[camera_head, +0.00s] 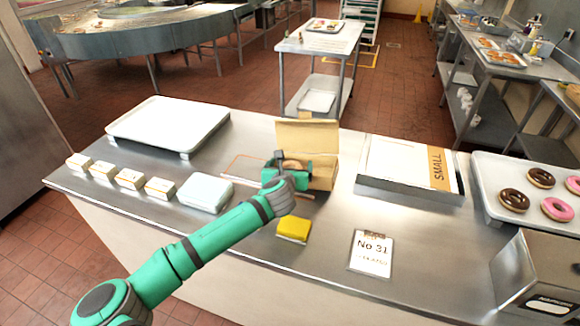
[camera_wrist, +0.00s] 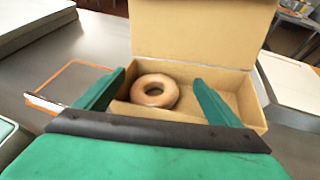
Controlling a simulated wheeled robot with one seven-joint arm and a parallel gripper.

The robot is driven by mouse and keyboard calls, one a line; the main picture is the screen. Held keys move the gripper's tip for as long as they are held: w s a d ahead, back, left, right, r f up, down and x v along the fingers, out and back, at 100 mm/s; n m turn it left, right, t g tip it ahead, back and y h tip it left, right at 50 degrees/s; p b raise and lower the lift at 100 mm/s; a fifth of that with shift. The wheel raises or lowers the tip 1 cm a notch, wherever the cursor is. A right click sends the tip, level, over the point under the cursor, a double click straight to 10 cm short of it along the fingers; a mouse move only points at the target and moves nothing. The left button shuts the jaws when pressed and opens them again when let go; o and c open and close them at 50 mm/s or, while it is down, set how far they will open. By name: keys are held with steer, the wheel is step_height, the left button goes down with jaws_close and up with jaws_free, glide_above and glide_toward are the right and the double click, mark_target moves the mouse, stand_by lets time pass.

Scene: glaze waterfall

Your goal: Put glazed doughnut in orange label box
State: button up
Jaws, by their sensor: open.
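A glazed doughnut (camera_wrist: 154,91) lies in an open cardboard box (camera_wrist: 200,28) in the wrist view, at the left part of the box floor. In the head view the box (camera_head: 308,134) stands on the steel counter with its lid raised, and my gripper covers most of the doughnut. My gripper (camera_wrist: 160,92) is open, with its green fingers apart on either side of the doughnut; it also shows in the head view (camera_head: 287,172). I cannot tell whether a finger touches the doughnut. An orange outline (camera_wrist: 72,78) marks the counter left of the box.
A white tray (camera_head: 168,112) stands at the back left, with several small white boxes (camera_head: 130,178) in front. A yellow sponge (camera_head: 294,228) and a "No 31" card (camera_head: 371,252) lie nearer. A stack marked SMALL (camera_head: 410,160) and a doughnut tray (camera_head: 484,170) stand to the right.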

steer(key=shift+r, duration=0.1)
steer(key=v, duration=1.2)
steer(key=shift+r, duration=0.4)
